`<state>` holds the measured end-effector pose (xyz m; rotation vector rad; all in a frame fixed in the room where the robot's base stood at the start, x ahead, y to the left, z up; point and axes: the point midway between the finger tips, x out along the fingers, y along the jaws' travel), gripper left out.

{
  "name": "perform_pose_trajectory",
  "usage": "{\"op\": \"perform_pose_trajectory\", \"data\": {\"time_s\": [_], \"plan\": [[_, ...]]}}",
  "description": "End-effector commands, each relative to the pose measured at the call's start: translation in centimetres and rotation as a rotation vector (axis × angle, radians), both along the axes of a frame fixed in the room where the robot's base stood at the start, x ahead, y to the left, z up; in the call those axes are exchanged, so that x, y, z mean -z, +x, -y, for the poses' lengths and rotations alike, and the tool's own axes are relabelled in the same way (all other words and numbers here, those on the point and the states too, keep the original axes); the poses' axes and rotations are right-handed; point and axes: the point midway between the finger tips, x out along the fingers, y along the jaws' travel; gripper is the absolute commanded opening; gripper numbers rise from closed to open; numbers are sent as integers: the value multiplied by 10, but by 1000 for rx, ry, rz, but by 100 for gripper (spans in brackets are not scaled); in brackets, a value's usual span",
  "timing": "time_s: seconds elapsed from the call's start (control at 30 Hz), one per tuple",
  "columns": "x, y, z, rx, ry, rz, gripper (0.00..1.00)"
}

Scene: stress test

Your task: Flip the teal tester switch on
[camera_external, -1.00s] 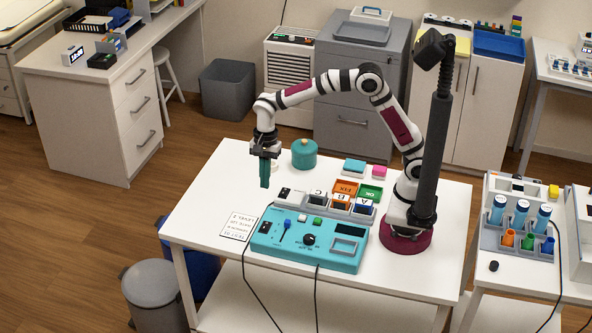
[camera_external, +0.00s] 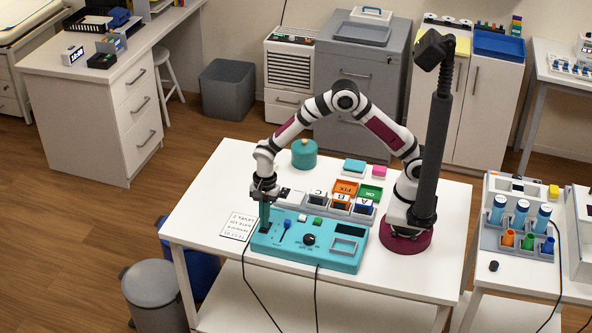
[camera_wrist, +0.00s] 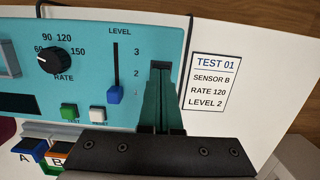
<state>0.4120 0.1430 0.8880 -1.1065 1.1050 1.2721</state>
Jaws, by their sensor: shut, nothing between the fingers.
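The teal tester (camera_external: 325,262) lies on the white table, with a knob, a slider, two buttons and a dark window on its face. It fills much of the wrist view (camera_wrist: 100,18). My gripper (camera_external: 264,228) has teal-green fingers pointing down at the tester's left end, where its black switch sits. In the wrist view my gripper (camera_wrist: 160,80) is shut and empty, right of the LEVEL slider. A dark piece, likely the switch (camera_wrist: 160,68), shows at the fingertips; the rest is hidden. I cannot tell whether the fingers touch it or which way it is set.
A card (camera_wrist: 210,80) reading TEST 01, SENSOR B, RATE 120, LEVEL 2 lies beside the tester. The blue slider handle (camera_wrist: 114,95) and the green (camera_wrist: 68,111) and white (camera_wrist: 100,114) buttons are close to my fingers. A rack of lettered blocks (camera_external: 338,203) stands behind the tester.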

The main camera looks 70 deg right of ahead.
Motion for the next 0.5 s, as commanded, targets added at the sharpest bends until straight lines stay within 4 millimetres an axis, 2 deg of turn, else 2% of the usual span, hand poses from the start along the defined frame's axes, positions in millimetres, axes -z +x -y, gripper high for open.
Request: {"op": "perform_pose_trajectory", "data": {"time_s": [0.5], "plan": [[4, 0, -1, 0, -1, -1, 0]]}}
